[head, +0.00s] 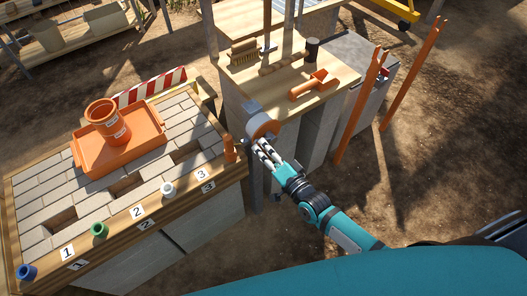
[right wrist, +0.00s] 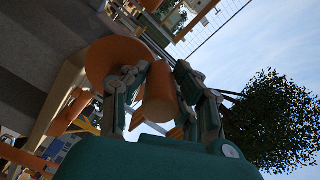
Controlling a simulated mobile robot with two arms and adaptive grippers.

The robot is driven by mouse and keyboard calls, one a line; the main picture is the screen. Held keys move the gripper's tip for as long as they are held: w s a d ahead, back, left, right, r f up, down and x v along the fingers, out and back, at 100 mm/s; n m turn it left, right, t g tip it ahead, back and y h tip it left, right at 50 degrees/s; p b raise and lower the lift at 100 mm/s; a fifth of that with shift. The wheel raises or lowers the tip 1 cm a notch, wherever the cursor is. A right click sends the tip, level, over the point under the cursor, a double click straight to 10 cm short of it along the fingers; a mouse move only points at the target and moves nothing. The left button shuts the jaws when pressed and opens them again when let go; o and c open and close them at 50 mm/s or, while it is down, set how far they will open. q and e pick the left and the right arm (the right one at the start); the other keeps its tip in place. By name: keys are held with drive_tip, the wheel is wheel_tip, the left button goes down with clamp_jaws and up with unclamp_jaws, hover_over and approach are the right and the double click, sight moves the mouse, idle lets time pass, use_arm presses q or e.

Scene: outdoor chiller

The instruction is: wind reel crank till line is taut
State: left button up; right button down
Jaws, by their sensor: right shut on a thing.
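The orange reel (head: 262,125) sits at the near left corner of the wooden bench, beside a grey post. In the right wrist view its round orange disc (right wrist: 108,58) shows behind the fingers. My right gripper (head: 264,150) is at the reel. In the right wrist view its fingers are shut around an orange cylindrical crank handle (right wrist: 159,98), which sits in front of the disc. In the head view the gripper largely hides the handle. I cannot make out the line or tell how tight it is. My left gripper is not in view.
The wooden bench (head: 270,105) holds an orange scoop (head: 313,85), a brush (head: 244,52) and a dark cylinder (head: 312,48). At left, a brick-topped table has an orange tray (head: 88,166) with stacked orange buckets (head: 107,122). Orange posts (head: 360,108) stand at right.

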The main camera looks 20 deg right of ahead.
drive_tip(key=m, duration=0.1)
drive_tip(key=d+r+m, duration=0.1)
drive_tip(key=m, duration=0.1)
drive_tip(key=r+m, duration=0.1)
drive_tip(key=shift+w+d+m, duration=0.25)
drive_tip(key=shift+w+m, duration=0.05)
drive_tip(key=shift+w+d+r+m+b, duration=0.15)
drive_tip(key=shift+d+r+m+b, duration=0.2)
drive_tip(key=shift+m, duration=0.55)
drive_tip(key=shift+w+d+r+m+b, duration=0.2)
drive_tip(key=shift+d+m+b, duration=0.2)
drive_tip(key=shift+m, duration=0.5)
drive_tip(key=shift+d, duration=0.1)
drive_tip(key=c, duration=1.1)
unclamp_jaws()
drive_tip(key=shift+o, duration=0.2)
drive_tip(key=shift+s+f, duration=0.1)
approach(275, 140)
drive_tip(key=s+r, duration=0.5)
drive_tip(key=shift+s+a+r, duration=0.15)
drive_tip(key=shift+a+r, duration=0.05)
drive_tip(key=shift+a, duration=0.1)
